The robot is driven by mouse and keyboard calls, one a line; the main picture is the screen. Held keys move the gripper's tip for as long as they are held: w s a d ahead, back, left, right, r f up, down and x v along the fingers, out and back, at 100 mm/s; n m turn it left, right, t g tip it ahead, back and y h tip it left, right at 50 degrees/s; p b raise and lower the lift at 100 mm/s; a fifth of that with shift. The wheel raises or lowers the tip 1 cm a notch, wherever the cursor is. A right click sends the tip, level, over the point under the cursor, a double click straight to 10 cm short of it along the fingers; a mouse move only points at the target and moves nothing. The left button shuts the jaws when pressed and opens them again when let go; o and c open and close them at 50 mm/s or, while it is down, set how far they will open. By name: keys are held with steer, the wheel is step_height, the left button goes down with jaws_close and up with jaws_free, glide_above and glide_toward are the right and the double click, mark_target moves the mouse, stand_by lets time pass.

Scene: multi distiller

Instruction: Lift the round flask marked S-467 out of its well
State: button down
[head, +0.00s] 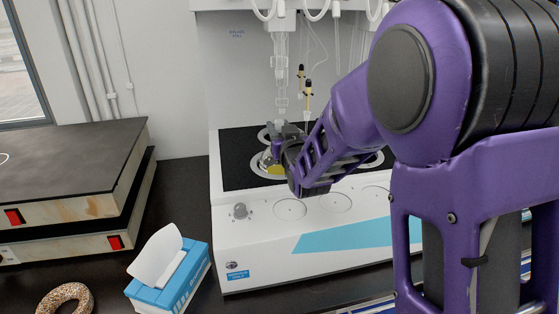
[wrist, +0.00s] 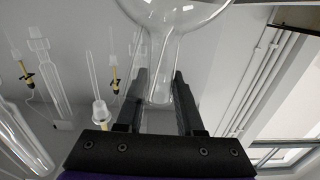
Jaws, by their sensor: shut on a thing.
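A clear round flask (wrist: 165,22) shows in the wrist view, its bulb cut off by the top edge and its neck between the two dark fingers. My gripper (wrist: 160,76) is shut on the flask's neck. In the head view my gripper (head: 280,148) is over the left well (head: 256,168) of the distiller, below a glass column. Something yellow shows in that well, partly hidden by the gripper. The mark S-467 is not readable in either view. I cannot tell how deep the flask sits.
The white distiller (head: 240,262) has a knob (head: 240,211) and round discs on its front. Glass columns (head: 281,75) hang just above my gripper. A tissue box (head: 172,280), a seeded bagel (head: 65,299) and stacked black-topped boxes (head: 75,160) stand on the left. My arm hides the right side.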

step_height(320, 180, up, 7)
steer(key=p, duration=0.2)
steer(key=shift+f+p, duration=0.2)
steer(key=shift+p, duration=0.1)
stand_by(0.3)
steer(key=shift+d+f+b, duration=0.1)
steer(key=shift+d+b, duration=0.1)
steer(key=shift+b, duration=0.3)
